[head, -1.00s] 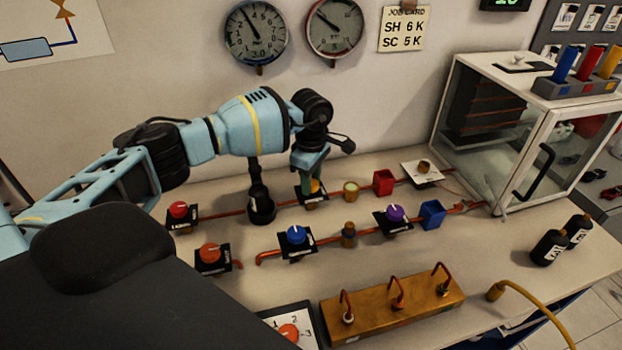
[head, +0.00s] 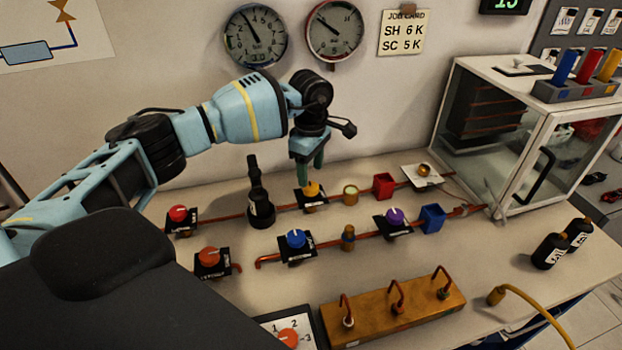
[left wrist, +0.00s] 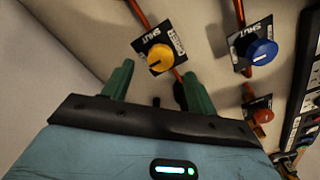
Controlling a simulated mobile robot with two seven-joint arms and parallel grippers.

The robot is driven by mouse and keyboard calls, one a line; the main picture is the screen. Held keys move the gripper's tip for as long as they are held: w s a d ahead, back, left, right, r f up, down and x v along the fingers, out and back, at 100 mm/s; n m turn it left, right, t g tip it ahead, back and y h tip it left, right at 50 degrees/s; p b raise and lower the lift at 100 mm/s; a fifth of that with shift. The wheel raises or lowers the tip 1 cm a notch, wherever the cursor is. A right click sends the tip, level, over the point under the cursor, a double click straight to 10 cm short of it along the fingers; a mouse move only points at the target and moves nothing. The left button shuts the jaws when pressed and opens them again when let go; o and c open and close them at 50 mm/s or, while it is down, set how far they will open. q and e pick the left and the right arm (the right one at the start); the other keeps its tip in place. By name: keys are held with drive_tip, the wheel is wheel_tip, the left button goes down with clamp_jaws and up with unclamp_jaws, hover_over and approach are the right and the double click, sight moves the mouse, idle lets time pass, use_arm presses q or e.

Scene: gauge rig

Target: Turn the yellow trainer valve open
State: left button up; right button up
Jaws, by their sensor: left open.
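The yellow valve (head: 312,189) is a round knob on a black plate on the rear copper pipe. My left gripper (head: 309,178) points down just above the yellow knob in the head view. In the left wrist view its two green fingers (left wrist: 158,88) are apart and empty, with the knob beyond the gap between their tips. My right gripper is not in view.
A blue valve (head: 296,238), a purple valve (head: 394,216), a red valve (head: 179,213) and an orange valve (head: 209,257) are nearby. A black upright fitting (head: 260,208) stands left of the yellow valve; a small brass fitting (head: 350,194) is to its right.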

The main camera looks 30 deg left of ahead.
sight(311, 186)
use_arm(q)
drive_tip(key=shift+r, duration=1.6)
